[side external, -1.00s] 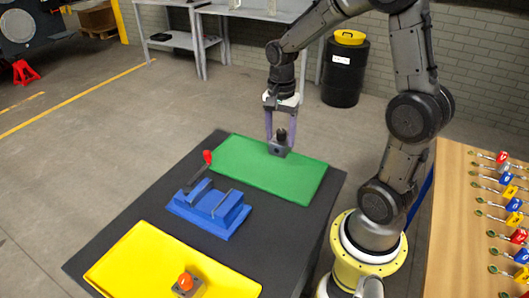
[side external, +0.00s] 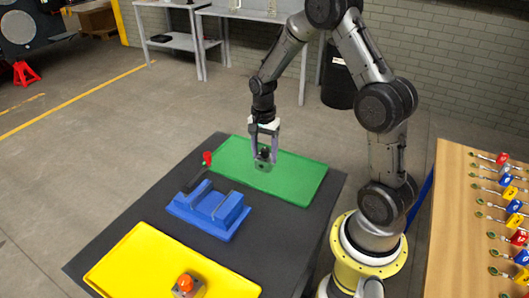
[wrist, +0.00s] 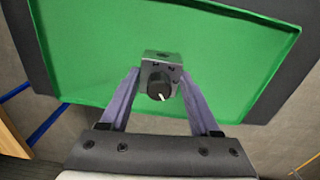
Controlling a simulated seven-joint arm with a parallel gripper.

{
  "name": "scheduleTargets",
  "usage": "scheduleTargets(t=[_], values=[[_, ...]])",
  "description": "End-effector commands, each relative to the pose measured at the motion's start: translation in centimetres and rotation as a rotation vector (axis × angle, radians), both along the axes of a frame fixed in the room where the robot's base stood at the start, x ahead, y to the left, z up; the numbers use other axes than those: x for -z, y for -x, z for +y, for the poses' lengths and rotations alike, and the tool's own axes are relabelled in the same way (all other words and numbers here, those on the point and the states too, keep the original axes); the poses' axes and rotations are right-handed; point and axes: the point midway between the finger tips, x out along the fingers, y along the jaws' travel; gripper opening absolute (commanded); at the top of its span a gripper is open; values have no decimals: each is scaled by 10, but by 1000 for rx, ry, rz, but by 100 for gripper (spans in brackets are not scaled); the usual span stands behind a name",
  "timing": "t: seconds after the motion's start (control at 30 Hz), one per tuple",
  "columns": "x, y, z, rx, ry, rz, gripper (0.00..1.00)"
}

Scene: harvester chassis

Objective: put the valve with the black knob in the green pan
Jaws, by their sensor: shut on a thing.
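The valve with the black knob (side external: 263,166) is a small grey block. It is between the fingers of my gripper (side external: 264,158), which is shut on it. The wrist view shows the valve (wrist: 162,58) gripped from both sides by the purple fingers of my gripper (wrist: 160,88), its black knob with a white mark facing the camera. The green pan (side external: 302,180) lies under the valve, on the far part of the dark table; it fills much of the wrist view (wrist: 90,50). I cannot tell whether the valve touches the pan floor.
A blue fixture (side external: 210,212) with a red-tipped lever stands in the table's middle. A yellow pan (side external: 130,262) in front holds a block with an orange knob (side external: 187,284). A wooden board (side external: 455,220) with several tagged parts is at the right. Most of the green pan is bare.

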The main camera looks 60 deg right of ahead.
Motion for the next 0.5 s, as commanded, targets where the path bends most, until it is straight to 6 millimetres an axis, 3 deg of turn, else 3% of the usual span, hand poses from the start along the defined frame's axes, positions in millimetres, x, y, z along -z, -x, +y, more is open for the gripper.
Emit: scheduleTargets(t=[0.27,0.3,0.43,0.5], values=[[3,0,0,0,0,-1,0],[3,0,0,0,0,0,70],[3,0,0,0,0,0,93],[3,0,0,0,0,0,93]])
